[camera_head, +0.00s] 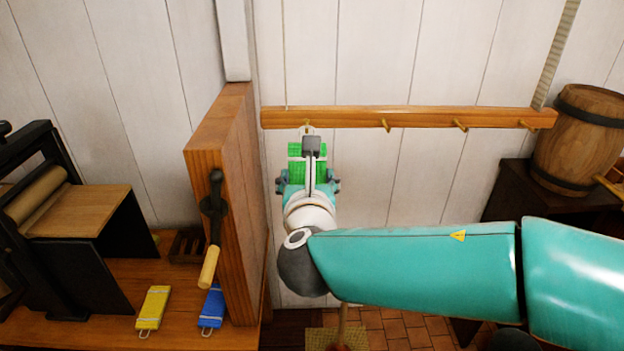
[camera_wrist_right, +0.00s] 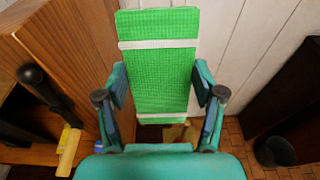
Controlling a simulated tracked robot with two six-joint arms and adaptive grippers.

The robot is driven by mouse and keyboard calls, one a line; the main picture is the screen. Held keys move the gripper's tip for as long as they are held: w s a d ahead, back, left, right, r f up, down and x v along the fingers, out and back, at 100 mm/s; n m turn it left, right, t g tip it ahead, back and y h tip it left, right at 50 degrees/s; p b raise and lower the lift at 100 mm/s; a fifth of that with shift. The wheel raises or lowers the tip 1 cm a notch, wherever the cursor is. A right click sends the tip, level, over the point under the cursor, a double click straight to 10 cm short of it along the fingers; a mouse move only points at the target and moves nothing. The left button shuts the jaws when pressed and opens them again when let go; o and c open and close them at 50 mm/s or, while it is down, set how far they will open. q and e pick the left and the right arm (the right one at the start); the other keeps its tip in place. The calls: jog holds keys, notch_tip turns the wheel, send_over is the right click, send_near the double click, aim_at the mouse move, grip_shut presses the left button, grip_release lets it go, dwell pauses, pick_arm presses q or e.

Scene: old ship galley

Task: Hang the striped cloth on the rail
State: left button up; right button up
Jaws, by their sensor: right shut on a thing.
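A green cloth with white stripes (camera_head: 295,152) is in the jaws of my right gripper (camera_head: 308,182), just below the left end of the wooden rail (camera_head: 340,117). The right wrist view shows the cloth (camera_wrist_right: 160,75) flat and upright between the two fingers of the right gripper (camera_wrist_right: 161,88). A pale piece shows at the cloth's top, close under the rail at its leftmost peg. I cannot tell whether it is on that peg. My wrist hides part of the cloth in the head view. The rail's other pegs (camera_head: 460,125) are bare. My left gripper is not in view.
A yellow piece (camera_head: 153,308) and a blue piece (camera_head: 212,308) lie on the counter, beside a roller press (camera_head: 75,215). A barrel (camera_head: 578,140) stands at right.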

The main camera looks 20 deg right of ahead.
jog(key=shift+w, duration=0.2)
jog(key=shift+w+d, duration=0.2)
jog(key=shift+w, duration=0.25)
jog(key=shift+w, duration=0.15)
jog(key=shift+w+d+f+b, duration=0.15)
jog(key=shift+w+f+b, duration=0.1)
jog(key=shift+f+b, duration=0.4)
dwell(1.0)
jog(key=shift+r, duration=0.2)
jog(key=o, duration=1.2)
jog(key=shift+o, duration=0.2)
